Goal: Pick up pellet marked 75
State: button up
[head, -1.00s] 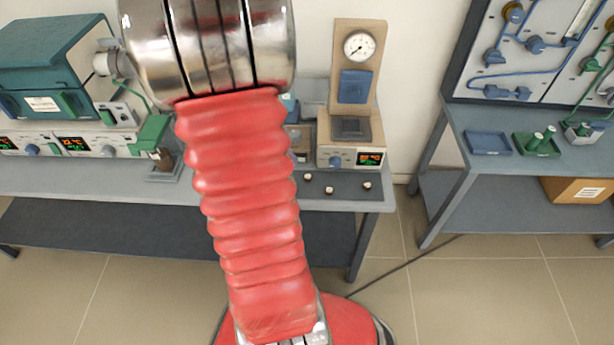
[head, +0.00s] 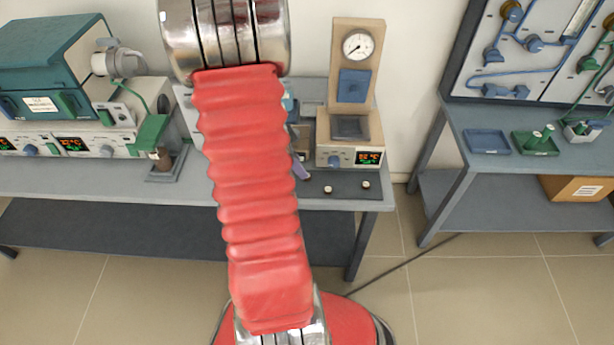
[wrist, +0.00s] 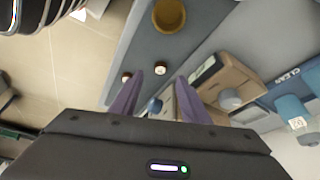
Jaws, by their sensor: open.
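Two small pellets with pale tops show in the head view, a middle one (head: 328,189) and a right one (head: 366,184), on a dark mat at the bench's front. In the wrist view one pellet (wrist: 160,68) appears between my fingertips and another (wrist: 126,76) just left of them. A small brownish round thing (wrist: 155,105), perhaps a third pellet, shows lower between the fingers. The markings are too small to read. My gripper (wrist: 161,73) is open with purple fingers, holding nothing. In the head view, a finger (head: 300,168) shows beside my red arm.
A tan press with a dial (head: 350,135) stands behind the pellets. A brown cup (wrist: 169,16) is beyond my fingertips. A furnace (head: 50,65) is on the bench's left. A second bench at right holds a blue tray (head: 487,141) and a green tray (head: 535,144).

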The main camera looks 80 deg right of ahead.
jog(key=shift+f, duration=0.1)
jog(key=shift+x, duration=2.5)
jog(key=shift+w, duration=0.1)
jog(key=shift+c, duration=0.2)
grip_shut()
